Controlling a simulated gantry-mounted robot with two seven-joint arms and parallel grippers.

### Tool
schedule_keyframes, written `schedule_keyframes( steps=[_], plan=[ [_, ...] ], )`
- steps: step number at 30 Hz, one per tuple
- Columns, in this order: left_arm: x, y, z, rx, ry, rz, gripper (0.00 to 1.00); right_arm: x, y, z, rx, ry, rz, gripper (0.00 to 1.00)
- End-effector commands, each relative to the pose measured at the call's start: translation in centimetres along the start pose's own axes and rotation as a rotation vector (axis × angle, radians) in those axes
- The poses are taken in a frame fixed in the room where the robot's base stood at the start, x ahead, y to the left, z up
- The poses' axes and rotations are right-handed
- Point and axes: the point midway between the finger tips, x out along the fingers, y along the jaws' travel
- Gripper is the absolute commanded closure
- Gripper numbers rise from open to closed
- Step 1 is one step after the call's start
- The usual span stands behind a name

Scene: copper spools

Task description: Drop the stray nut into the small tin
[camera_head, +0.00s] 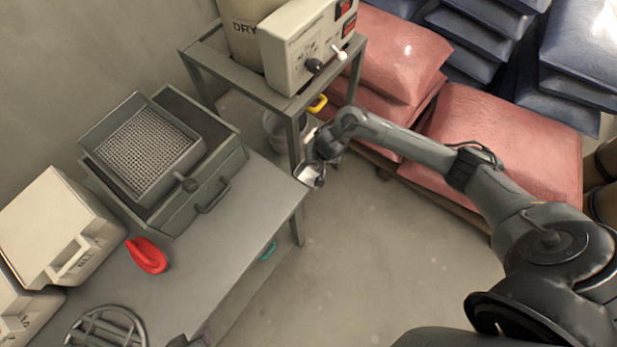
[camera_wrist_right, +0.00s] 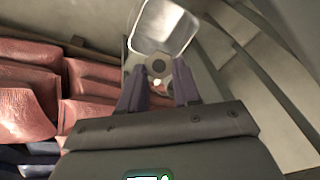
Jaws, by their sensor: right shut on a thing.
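I cannot tell the height between nut and tin. My left gripper is out of view.
The bench holds a sieve tray (camera_head: 142,152) on a drawer box, a red object (camera_head: 148,255), cream boxes (camera_head: 55,228) and a wheel-like metal part (camera_head: 105,330). A metal stand (camera_head: 292,105) with a hopper and control box rises behind the gripper. Pink sacks (camera_head: 510,140) lie right.

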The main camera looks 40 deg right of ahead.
Motion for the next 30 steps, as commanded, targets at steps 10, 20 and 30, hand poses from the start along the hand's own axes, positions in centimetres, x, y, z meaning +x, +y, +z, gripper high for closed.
schedule_keyframes(
  steps=[10,20,30],
  plan=[
    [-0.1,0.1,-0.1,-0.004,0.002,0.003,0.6,-0.1,0.0,0.0,0.0,0.0,0.0,0.4],
    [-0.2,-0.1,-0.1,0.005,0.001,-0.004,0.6,-0.2,0.0,0.0,0.0,0.0,0.0,0.38],
    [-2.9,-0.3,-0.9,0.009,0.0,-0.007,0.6,-4.6,-0.1,-0.2,0.0,0.001,-0.001,0.38]
  ],
)
